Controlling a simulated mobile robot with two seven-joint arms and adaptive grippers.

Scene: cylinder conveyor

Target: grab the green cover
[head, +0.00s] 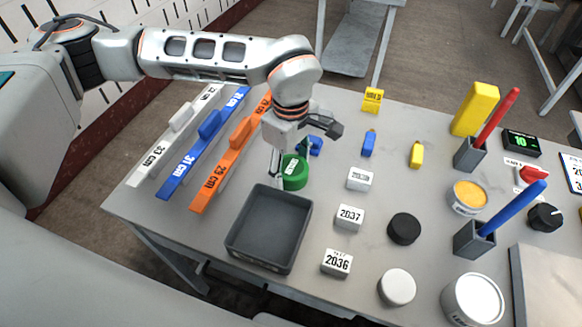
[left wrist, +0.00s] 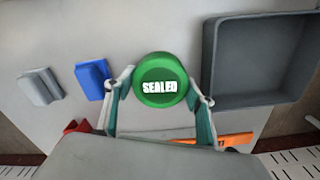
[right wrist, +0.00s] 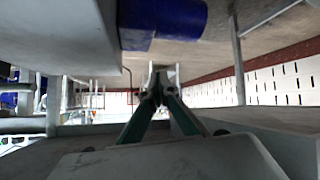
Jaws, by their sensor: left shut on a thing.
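The green cover (head: 296,181) is a round green piece with a white label, on the table just behind the grey tray. In the left wrist view the green cover (left wrist: 161,72) faces the camera and reads "SEALED". My left gripper (left wrist: 163,92) has one finger on each side of it and is shut on it. In the head view my left gripper (head: 291,162) reaches down over the cover and partly hides it. What lies beneath the cover is hidden. My right gripper (right wrist: 160,92) shows only in the right wrist view, fingertips together, with nothing seen between them.
The empty grey tray (head: 236,240) stands close in front of the cover. White, blue and orange (head: 228,168) length bars lie to the left. A blue piece (head: 316,143) sits just behind the cover. Numbered blocks, such as 2037 (head: 349,218), and a black disc (head: 404,229) stand to the right.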

